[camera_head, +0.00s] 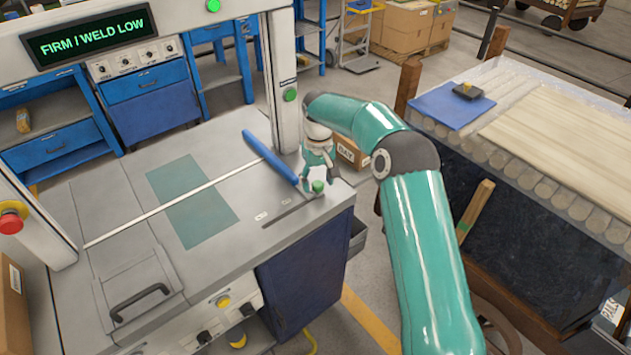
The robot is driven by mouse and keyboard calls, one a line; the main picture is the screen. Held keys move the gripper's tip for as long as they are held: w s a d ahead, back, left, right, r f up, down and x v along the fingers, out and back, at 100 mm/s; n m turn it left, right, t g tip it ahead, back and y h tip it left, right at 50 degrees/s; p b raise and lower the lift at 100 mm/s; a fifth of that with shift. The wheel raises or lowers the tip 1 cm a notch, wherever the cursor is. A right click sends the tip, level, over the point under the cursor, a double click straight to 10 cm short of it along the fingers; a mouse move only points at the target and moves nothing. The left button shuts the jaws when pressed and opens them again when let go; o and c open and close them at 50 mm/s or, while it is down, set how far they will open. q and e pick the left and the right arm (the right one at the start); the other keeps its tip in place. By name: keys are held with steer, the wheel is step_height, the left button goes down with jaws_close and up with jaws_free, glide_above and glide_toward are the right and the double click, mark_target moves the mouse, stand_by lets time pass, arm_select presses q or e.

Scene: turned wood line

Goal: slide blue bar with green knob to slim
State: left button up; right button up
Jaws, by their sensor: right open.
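The blue bar (268,158) lies slantwise across the grey machine top, from the back middle toward the right post. The small green knob (318,186) is near its front end, at the right end of a dark slot (288,213). Two small labels (261,216) sit beside the slot, too small to read. My right gripper (319,180) points down at the knob with its fingers open. I cannot tell whether the fingers touch the knob. The left gripper is not in view.
The machine's right post (283,80) stands close behind my right gripper. A teal panel (192,200) and a handled lid (138,292) are on the machine top. A stack of pale wood (560,135) is at right.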

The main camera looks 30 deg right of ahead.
steer(key=shift+f, duration=0.15)
steer(key=shift+c, duration=0.3)
jaws_close()
steer(key=shift+a, duration=0.55)
steer(key=a+b, duration=0.1)
steer(key=a, duration=0.8)
steer(key=s+a+b, duration=0.1)
steer(key=a, duration=0.4)
steer(key=shift+b, duration=0.35)
steer(key=shift+s+a, duration=0.1)
steer(key=shift+a, duration=0.55)
